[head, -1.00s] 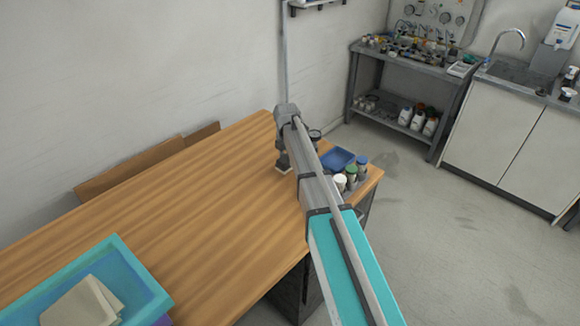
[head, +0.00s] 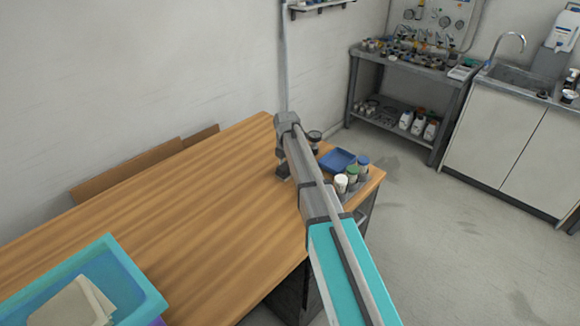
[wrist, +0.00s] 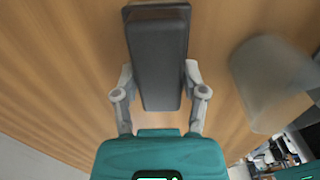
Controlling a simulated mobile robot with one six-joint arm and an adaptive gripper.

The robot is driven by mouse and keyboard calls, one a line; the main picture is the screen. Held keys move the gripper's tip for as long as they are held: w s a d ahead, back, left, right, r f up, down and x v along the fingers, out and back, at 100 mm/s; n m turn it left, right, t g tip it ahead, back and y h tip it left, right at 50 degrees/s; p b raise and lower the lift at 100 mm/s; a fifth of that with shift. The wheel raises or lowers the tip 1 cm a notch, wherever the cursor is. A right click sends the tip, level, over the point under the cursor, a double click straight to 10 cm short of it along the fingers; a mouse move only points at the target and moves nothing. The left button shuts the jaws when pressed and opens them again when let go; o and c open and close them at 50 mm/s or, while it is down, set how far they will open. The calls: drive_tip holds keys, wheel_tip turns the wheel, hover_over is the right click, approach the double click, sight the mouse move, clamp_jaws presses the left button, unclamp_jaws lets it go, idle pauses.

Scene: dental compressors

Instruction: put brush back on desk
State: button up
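My gripper (wrist: 160,75) points down over the wooden desk (head: 170,220), near its far right end. In the wrist view its two fingers close on both sides of a long dark grey block, which I take to be the brush (wrist: 157,50). I see no bristles. In the head view my gripper (head: 282,168) shows low over the desk top, and my arm hides part of the area. The brush is hard to make out there, and I cannot tell whether it touches the desk.
A blue tray (head: 337,160), a dark-lidded jar (head: 314,138) and small capped bottles (head: 352,176) stand right of my arm. A blurred grey cylinder (wrist: 275,85) is close right in the wrist view. A teal bin (head: 140,280) is at front left. The desk's middle is clear.

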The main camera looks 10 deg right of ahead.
sight(287, 165)
drive_tip(key=o, duration=0.3)
drive_tip(key=shift+o, duration=0.2)
drive_tip(key=shift+r, duration=0.1)
wheel_tip(287, 165, up, 12)
drive_tip(key=p, duration=1.2)
idle(0.8)
drive_tip(key=shift+s, duration=0.1)
